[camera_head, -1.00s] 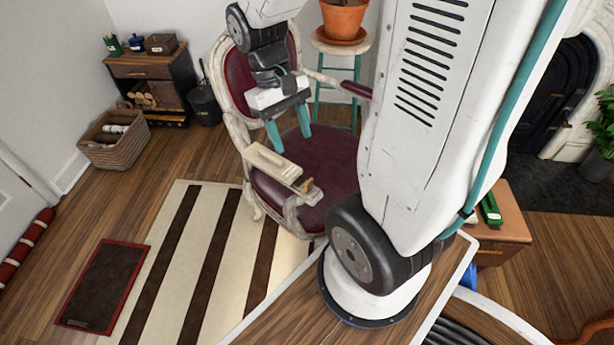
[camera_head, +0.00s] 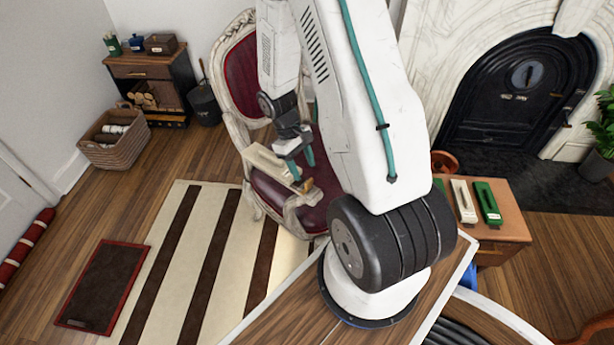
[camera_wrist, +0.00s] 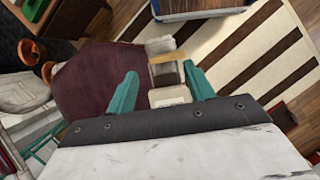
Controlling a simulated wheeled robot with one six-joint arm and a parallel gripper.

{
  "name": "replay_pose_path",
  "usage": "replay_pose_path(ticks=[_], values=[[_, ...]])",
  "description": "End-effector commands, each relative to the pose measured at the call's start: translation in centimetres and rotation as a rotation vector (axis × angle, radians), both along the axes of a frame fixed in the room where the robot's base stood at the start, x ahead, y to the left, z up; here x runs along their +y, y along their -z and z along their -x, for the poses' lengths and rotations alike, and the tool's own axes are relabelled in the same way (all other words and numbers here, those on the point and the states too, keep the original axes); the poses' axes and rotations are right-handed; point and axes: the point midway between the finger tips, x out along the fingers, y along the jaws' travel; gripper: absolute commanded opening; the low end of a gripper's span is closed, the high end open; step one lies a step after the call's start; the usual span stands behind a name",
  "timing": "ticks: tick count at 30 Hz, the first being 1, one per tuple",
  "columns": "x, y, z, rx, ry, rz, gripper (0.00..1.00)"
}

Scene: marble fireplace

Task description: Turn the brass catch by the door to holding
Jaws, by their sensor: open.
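A black arched door (camera_head: 526,82) with a round emblem stands shut in the pale marble fireplace at the right of the head view. Small fittings (camera_head: 568,108) show at its right edge, too small to tell whether one is the brass catch or how it is turned. My gripper (camera_head: 300,168) is far from the door, over the chair's near armrest. It is open, its teal fingers pointing down by a long cream block (camera_head: 268,160). A tan or brass-coloured piece (camera_head: 307,185) is at the block's end; it also shows between the fingers in the wrist view (camera_wrist: 167,57).
The dark red chair (camera_head: 300,207) is under my arm. A small wooden table (camera_head: 510,226) with cream (camera_head: 463,200) and green (camera_head: 488,203) blocks stands before the hearth. A potted plant (camera_head: 599,130) is right of the door.

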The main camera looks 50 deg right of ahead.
Motion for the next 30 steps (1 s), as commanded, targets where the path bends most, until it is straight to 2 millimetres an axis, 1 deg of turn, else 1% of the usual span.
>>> replay_pose_path(ticks=[1,3,7,12,18,19,20,21,23,24,30], values=[[0.0,0.9,0.4,0.003,0.001,-0.002,0.53],[0.0,1.9,0.9,0.003,0.001,-0.002,0.53],[-0.1,3.3,1.4,0.002,0.001,0.000,0.53],[-0.2,4.0,1.7,0.000,0.002,0.000,0.53],[-0.2,4.0,1.7,0.000,0.002,0.001,0.53],[-0.2,4.0,1.7,0.000,0.002,0.001,0.50],[-0.2,4.0,1.7,0.000,0.002,0.001,0.42],[-0.2,4.0,1.7,0.000,0.002,0.001,0.30],[-0.2,4.0,1.7,0.000,0.002,0.001,0.14],[-0.2,4.0,1.7,0.000,0.002,0.001,0.08],[-0.2,4.0,1.7,0.000,0.007,0.001,0.08]])
